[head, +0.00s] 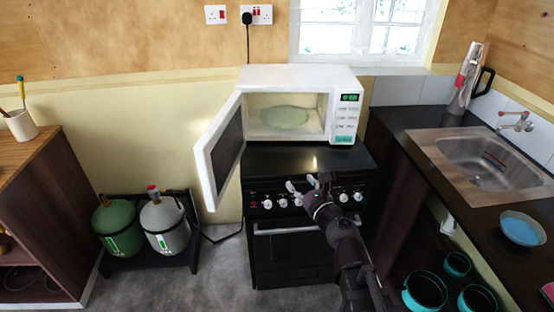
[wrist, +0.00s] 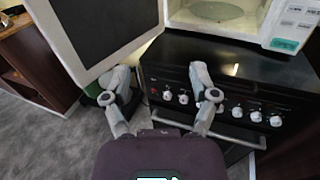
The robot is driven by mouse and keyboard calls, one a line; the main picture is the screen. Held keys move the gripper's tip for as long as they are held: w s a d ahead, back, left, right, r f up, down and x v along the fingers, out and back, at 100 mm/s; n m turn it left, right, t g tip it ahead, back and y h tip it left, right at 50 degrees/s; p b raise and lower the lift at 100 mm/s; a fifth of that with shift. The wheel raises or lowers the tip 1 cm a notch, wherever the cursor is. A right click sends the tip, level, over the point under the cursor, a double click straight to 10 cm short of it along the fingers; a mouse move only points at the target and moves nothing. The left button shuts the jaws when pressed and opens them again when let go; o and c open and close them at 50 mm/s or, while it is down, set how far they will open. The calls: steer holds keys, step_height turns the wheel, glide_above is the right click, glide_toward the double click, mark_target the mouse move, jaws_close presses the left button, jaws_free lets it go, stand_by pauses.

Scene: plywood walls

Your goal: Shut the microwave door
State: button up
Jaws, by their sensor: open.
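A white microwave (head: 343,118) stands at the back of a black stove, against the wall. Its door (head: 219,150) hangs open to the left, swung out toward the front, with a dark window. A pale green turntable plate (head: 284,117) shows inside. My gripper (head: 305,184) is open and empty in front of the stove's knobs, to the right of the door and lower than it. In the wrist view the door (wrist: 105,30) is at the upper left, beyond the left finger of my gripper (wrist: 157,86). Neither finger appears to touch the door.
The black stove (head: 308,220) has a front row of knobs and an oven handle. A counter with a sink (head: 482,162) and a blue bowl (head: 522,229) is at right. Grey floor lies open at front left.

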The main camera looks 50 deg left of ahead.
steer(key=c, duration=0.7)
steer(key=shift+a, duration=0.15)
jaws_close()
steer(key=s+a+m+t, duration=0.1)
steer(key=s+a+m, duration=0.5)
steer(key=s, duration=0.3)
steer(key=s+a+m+t+h, duration=0.1)
steer(key=s+a+m+t, duration=0.1)
steer(key=s+a+m, duration=0.4)
steer(key=s+a+f+m+t+h+b, duration=0.1)
steer(key=s+a+m, duration=0.5)
steer(key=s+m, duration=0.3)
steer(key=s, duration=0.3)
steer(key=shift+t, duration=0.3)
steer(key=shift+w, duration=0.1)
